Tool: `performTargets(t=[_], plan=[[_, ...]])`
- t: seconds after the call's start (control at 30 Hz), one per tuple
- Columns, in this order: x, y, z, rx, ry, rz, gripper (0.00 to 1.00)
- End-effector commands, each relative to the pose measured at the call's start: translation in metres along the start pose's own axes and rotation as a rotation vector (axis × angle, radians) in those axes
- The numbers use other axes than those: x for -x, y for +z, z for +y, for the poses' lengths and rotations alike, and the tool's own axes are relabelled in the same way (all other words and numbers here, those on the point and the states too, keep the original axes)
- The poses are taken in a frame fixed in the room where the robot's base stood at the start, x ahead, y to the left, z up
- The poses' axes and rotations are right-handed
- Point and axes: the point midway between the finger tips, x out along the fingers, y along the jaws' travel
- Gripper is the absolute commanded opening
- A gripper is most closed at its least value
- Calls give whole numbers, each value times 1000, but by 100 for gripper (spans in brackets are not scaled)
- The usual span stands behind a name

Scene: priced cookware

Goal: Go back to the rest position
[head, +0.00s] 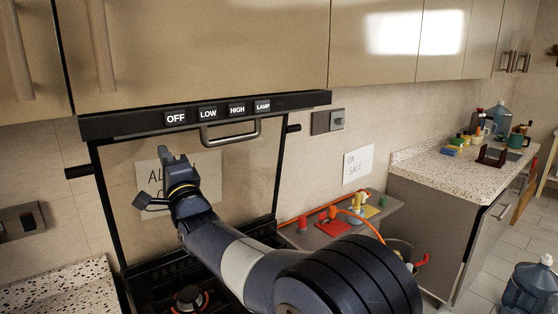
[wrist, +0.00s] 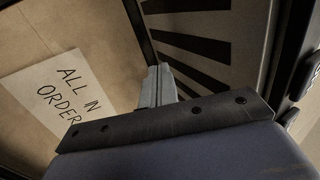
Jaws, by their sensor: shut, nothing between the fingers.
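My gripper (head: 167,158) is raised in front of the panel behind the stove, below the hood's row of buttons. Its fingers point up and are shut with nothing between them. In the wrist view the closed fingers (wrist: 157,88) show at the middle, with dark vent slats beyond them. My arm reaches up from the lower right in the head view and covers part of a white sign (head: 208,172). The wrist view shows this sign (wrist: 62,95) reading "ALL IN ORDER".
The hood strip (head: 290,101) with OFF, LOW, HIGH and LAMP buttons and a handle (head: 230,138) is just above the gripper. A stove burner (head: 190,298) lies below. A grey shelf (head: 300,238) with colored items and a speckled counter (head: 430,166) are to the right.

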Motion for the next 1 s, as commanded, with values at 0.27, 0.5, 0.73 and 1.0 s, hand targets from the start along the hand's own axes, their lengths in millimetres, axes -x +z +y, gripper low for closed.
performTargets(t=[0.27,0.5,0.73,1.0], plan=[[44,0,2,0,2,0,0],[89,0,4,0,0,0,0],[128,0,3,0,1,0,0],[150,0,1,0,0,0,0]])
